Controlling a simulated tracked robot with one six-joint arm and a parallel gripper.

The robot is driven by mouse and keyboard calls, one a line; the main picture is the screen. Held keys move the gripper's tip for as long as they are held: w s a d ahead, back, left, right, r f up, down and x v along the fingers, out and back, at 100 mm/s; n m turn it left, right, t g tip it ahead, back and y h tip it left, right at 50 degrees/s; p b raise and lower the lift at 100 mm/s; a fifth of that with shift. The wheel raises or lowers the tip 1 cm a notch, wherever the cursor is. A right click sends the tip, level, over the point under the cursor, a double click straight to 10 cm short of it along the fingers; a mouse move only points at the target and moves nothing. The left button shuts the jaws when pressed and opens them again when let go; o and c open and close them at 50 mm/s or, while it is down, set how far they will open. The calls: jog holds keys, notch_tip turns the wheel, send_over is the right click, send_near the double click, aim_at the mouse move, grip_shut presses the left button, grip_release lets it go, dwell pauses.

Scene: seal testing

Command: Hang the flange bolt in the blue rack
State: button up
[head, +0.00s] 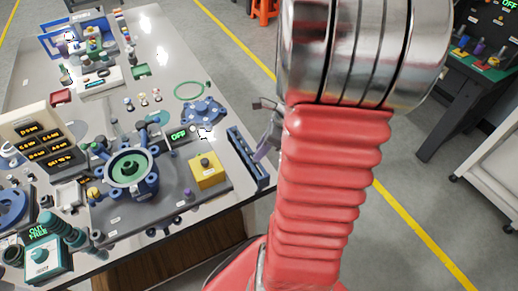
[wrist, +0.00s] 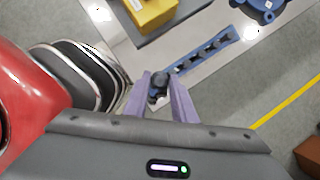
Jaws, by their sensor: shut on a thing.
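The flange bolt (wrist: 158,84) is dark, and its head shows between the purple fingers of my gripper (wrist: 160,88) in the wrist view. My gripper is shut on it. The shank below is hidden. The blue rack (wrist: 221,41) is a long bar with a row of slots, and it starts just beyond the fingertips, up and to the right. In the head view the rack (head: 237,146) lies along the right edge of the table, and my gripper (head: 262,151) is beside it, partly hidden by my red arm. I cannot tell the bolt's height above the rack.
A yellow box (head: 207,172) with a knob stands on a grey plate left of the rack. A blue flanged part (head: 204,112) lies behind the rack, with a green ring (head: 189,91) beyond it. A blue-green round fixture (head: 129,167) stands further left. Open floor lies right of the table.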

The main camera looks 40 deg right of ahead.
jog(key=shift+s+d+f, duration=0.15)
jog(key=shift+d, duration=0.05)
jog(key=shift+f, duration=1.95)
jog(key=shift+s, duration=0.2)
dwell(0.5)
jog(key=shift+f, duration=1.8)
dwell(0.7)
jog(key=o, duration=1.2)
jog(key=shift+c, duration=0.2)
jog(key=shift+s+r, duration=0.1)
jog(key=shift+r, duration=2.4)
